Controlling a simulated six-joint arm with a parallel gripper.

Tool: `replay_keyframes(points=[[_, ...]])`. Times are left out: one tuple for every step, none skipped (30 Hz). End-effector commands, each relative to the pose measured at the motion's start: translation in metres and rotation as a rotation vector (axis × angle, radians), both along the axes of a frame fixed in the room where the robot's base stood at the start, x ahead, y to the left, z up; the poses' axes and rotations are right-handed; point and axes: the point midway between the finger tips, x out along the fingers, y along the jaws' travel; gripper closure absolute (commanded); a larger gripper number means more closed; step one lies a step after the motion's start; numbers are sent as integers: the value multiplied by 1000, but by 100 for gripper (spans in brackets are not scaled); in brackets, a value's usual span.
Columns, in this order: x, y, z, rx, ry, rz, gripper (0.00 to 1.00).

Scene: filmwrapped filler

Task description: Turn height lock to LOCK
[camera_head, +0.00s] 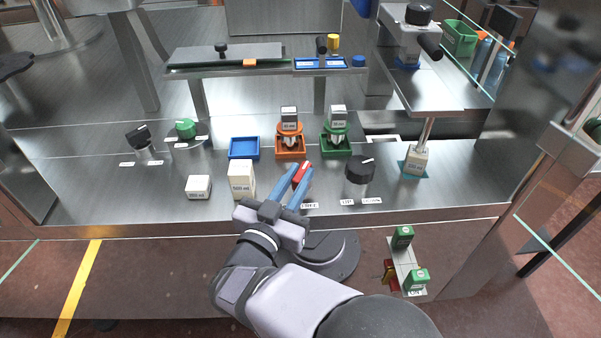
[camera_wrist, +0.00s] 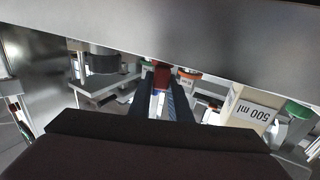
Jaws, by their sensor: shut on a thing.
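My gripper (camera_head: 296,177) reaches over the front of the steel table with its blue fingers shut on a small red piece (camera_head: 302,171). In the wrist view the red piece (camera_wrist: 161,76) sits between the fingertips (camera_wrist: 163,92). A partly covered white label (camera_head: 309,205) lies just right of the fingers. I cannot read it surely, nor see the red piece's base or which way it points against its labels. A black knob (camera_head: 360,170) with a white pointer mark stands to the right, apart from the gripper, with two labels in front.
A 500 ml carton (camera_head: 241,178) stands close left of the gripper, beside a smaller white carton (camera_head: 198,187). Behind are a blue tray (camera_head: 244,148), an orange holder (camera_head: 290,149) and a green holder (camera_head: 337,143). Another carton (camera_head: 416,160) stands under the filler at right.

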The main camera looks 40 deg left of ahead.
Motion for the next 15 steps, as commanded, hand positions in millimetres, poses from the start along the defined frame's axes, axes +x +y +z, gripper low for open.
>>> replay_keyframes(points=[[-1, 3, 3, 2, -4, -36, 100], [-1, 4, 3, 3, -3, -61, 100], [-1, 4, 3, 2, -4, -91, 100], [-1, 4, 3, 3, -4, -113, 100], [-1, 5, 3, 2, -4, -132, 100], [-1, 5, 3, 3, -4, -159, 100], [-1, 5, 2, 2, -4, -176, 100], [0, 5, 2, 2, -4, -194, 100], [0, 5, 2, 3, -5, -215, 100], [0, 6, 3, 3, -4, -230, 100], [0, 6, 2, 2, -5, -243, 100], [0, 6, 3, 4, -4, -260, 100], [0, 6, 3, 4, -4, -271, 100], [0, 6, 3, 2, -6, -281, 100], [0, 6, 3, 4, -5, -294, 100]])
